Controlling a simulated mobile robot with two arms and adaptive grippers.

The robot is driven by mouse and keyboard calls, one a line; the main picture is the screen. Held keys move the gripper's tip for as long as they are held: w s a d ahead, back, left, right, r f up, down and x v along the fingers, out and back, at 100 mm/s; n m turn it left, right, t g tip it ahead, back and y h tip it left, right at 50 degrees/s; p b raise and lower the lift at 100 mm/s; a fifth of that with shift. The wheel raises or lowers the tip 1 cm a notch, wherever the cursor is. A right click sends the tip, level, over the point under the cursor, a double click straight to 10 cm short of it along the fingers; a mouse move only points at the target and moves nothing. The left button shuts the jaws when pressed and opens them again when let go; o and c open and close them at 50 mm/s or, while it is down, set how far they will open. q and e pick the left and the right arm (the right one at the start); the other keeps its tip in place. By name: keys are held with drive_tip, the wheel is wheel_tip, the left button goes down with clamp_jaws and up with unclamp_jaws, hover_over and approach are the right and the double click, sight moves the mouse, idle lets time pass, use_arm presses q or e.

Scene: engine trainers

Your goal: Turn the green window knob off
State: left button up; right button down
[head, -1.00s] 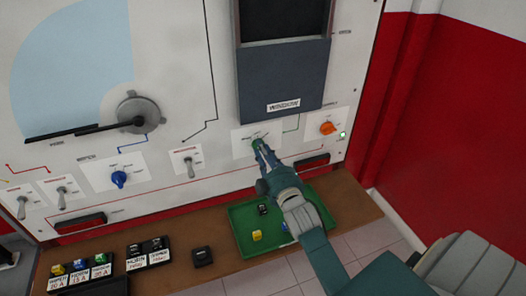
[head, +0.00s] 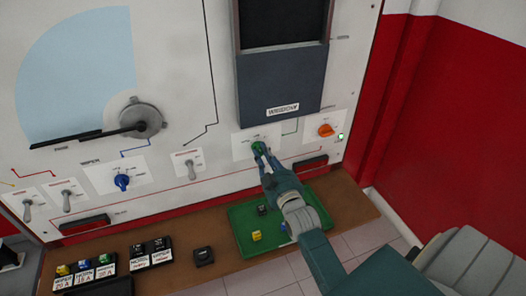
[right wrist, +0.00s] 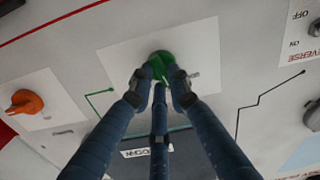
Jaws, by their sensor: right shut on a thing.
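The green window knob (head: 258,148) sits on a white label plate on the panel, below the dark window (head: 283,80). My right gripper (head: 263,158) reaches up to it from below in the head view. In the right wrist view the green knob (right wrist: 160,66) lies between the fingertips of my right gripper (right wrist: 160,82), which are shut on it. The fingers cover part of the knob and its label, so I cannot read its exact setting. My left gripper is not in view.
An orange knob (head: 326,130) and a lit green lamp (head: 341,136) are to the right. A blue knob (head: 122,182) and toggle switches (head: 190,168) are to the left. A green tray (head: 246,245) with small blocks is below on the brown ledge.

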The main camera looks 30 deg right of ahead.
drive_tip(key=shift+m+p, duration=0.35)
drive_tip(key=shift+m, duration=0.85)
drive_tip(key=shift+f, duration=0.1)
drive_tip(key=c, duration=1.6)
unclamp_jaws()
drive_tip(key=shift+c, duration=0.2)
drive_tip(key=shift+s, duration=0.1)
drive_tip(key=v, duration=1.1)
drive_tip(key=shift+s, duration=0.4)
